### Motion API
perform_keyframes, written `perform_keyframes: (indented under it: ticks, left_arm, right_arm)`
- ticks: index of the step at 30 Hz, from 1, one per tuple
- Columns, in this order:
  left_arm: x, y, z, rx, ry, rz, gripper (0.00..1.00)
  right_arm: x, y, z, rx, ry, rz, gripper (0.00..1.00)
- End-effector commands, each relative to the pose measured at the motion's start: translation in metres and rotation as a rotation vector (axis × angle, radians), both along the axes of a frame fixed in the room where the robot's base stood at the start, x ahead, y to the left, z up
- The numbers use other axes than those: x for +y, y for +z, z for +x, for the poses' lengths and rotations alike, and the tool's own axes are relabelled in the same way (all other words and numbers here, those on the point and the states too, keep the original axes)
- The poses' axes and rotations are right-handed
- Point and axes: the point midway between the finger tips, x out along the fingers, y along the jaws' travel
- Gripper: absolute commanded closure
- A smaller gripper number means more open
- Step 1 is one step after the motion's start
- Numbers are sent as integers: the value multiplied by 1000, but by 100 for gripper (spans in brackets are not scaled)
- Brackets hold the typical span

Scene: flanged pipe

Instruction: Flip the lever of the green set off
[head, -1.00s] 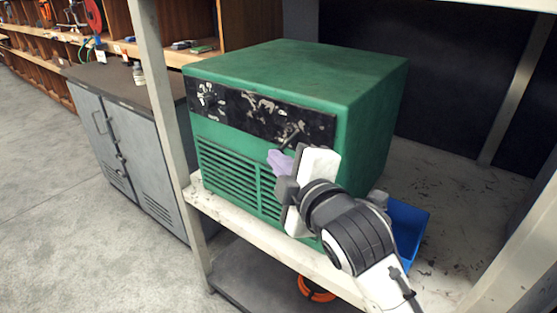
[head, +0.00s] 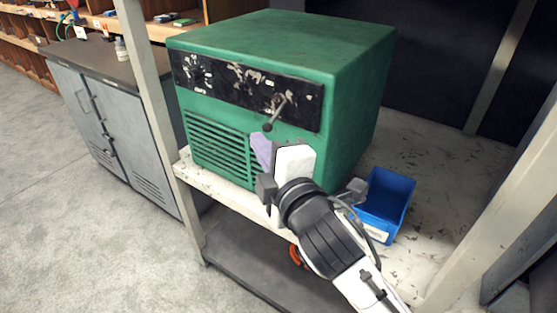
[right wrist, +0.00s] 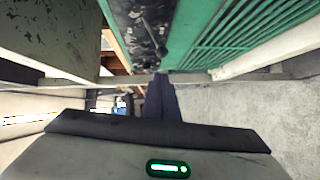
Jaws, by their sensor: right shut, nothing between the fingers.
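The green set (head: 285,58) is a box with a black, worn front panel (head: 215,80) and a slatted grille, standing on a shelf. Its lever (head: 275,113) is a short dark rod with a round knob at the right part of the panel, slanting down and to the left. My right gripper (head: 262,150) is shut and empty in front of the set, just below the lever and apart from it. The right wrist view shows its dark fingers (right wrist: 161,98), with the lever (right wrist: 155,35) and panel above them. My left gripper is not in view.
The set stands on a worn white shelf (head: 425,150) with a metal post (head: 150,90) at its left. A blue bin (head: 385,200) sits right of the set, close to my right arm. A grey cabinet (head: 115,125) stands at left.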

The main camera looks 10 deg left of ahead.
Motion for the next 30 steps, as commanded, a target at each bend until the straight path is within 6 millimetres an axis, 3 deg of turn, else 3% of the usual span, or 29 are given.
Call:
perform_keyframes:
  ticks: [1,12,23,26,30]
  left_arm:
    - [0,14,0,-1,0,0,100]
    - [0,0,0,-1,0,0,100]
    - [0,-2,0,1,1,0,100]
    - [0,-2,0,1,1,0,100]
    - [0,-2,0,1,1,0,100]
  right_arm:
    - [4,9,-10,3,6,1,100]
    - [-44,10,-69,-1,4,0,100]
    - [-59,12,-86,7,-1,3,100]
    - [-72,-1,-82,85,-41,41,100]
    - [-124,-54,-76,371,-210,185,100]
